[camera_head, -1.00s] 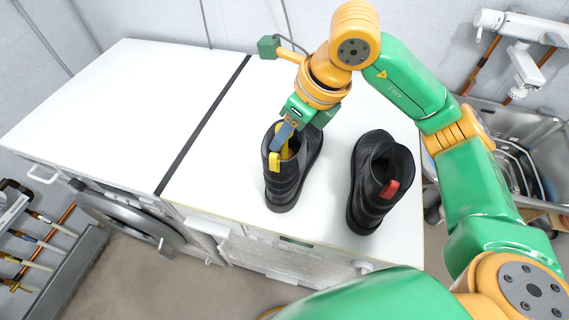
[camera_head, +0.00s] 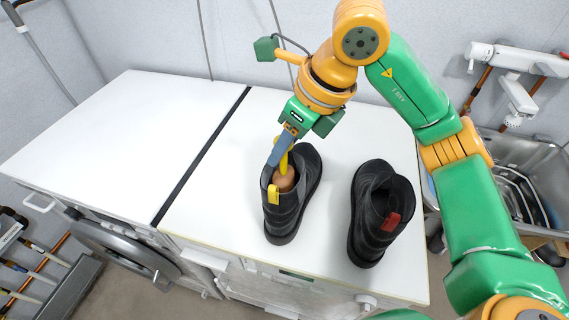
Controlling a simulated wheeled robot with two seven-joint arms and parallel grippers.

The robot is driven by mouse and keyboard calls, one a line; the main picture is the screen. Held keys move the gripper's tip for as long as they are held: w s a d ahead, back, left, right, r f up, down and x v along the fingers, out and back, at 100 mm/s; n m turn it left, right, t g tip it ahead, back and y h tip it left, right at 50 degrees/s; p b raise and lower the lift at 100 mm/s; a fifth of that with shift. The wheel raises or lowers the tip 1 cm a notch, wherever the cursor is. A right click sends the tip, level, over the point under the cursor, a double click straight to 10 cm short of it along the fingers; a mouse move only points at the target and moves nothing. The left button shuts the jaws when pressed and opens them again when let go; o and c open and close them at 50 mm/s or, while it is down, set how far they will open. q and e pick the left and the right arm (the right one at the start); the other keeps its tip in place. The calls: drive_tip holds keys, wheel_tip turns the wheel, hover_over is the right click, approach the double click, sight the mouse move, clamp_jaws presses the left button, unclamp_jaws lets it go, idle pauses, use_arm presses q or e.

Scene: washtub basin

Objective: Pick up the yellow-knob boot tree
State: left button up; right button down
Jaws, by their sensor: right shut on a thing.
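The left boot (camera_head: 291,208) is black with a yellow pull tab and stands upright on the white top. The yellow-knob boot tree (camera_head: 285,181) pokes out of its opening, showing a brown wooden part and some yellow above it. Its lower part is hidden inside the boot. My right gripper (camera_head: 281,151) is above this opening, shut on the boot tree at its yellow part. The fingers hide some of the yellow. My left gripper is not in view.
A second black boot (camera_head: 371,222) with a red tab stands to the right. The white machine tops (camera_head: 150,130) are clear on the left. A metal sink (camera_head: 507,150) with a wall tap (camera_head: 520,62) is at the right.

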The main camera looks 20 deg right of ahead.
wheel_tip(320, 180, up, 14)
drive_tip(key=p, duration=0.2)
drive_tip(key=shift+f, duration=0.25)
